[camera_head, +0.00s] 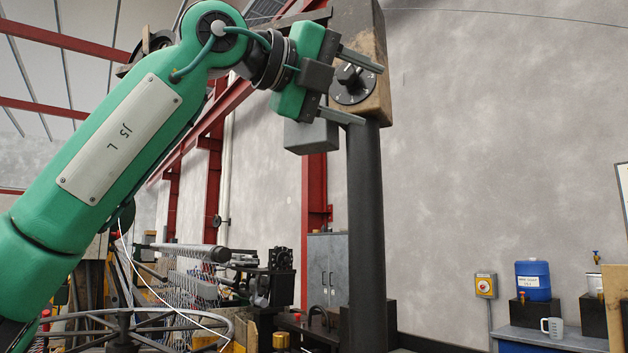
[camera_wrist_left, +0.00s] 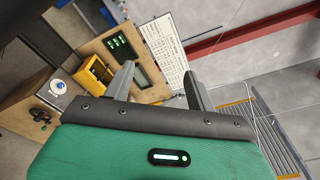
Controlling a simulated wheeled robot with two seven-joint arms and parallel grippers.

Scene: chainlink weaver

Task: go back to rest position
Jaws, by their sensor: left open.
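My left arm, green, rises from the lower left of the head view and bends over at the top. My left gripper (camera_head: 372,96) is open and empty, its two grey fingers spread apart and pointing right. Behind or beside them in the picture is a worn box with a black dial (camera_head: 352,84) on top of a dark post (camera_head: 366,230); I cannot tell how near they are. In the left wrist view the same gripper (camera_wrist_left: 160,70) shows two separated fingers with nothing between them. My right gripper is in neither view.
Low in the head view are chain-link mesh (camera_head: 190,283) and a wire reel (camera_head: 150,325). A blue container (camera_head: 533,281) stands on a bench at right. The left wrist view shows a wooden panel with a green-lit display (camera_wrist_left: 120,45) and a white chart (camera_wrist_left: 165,50).

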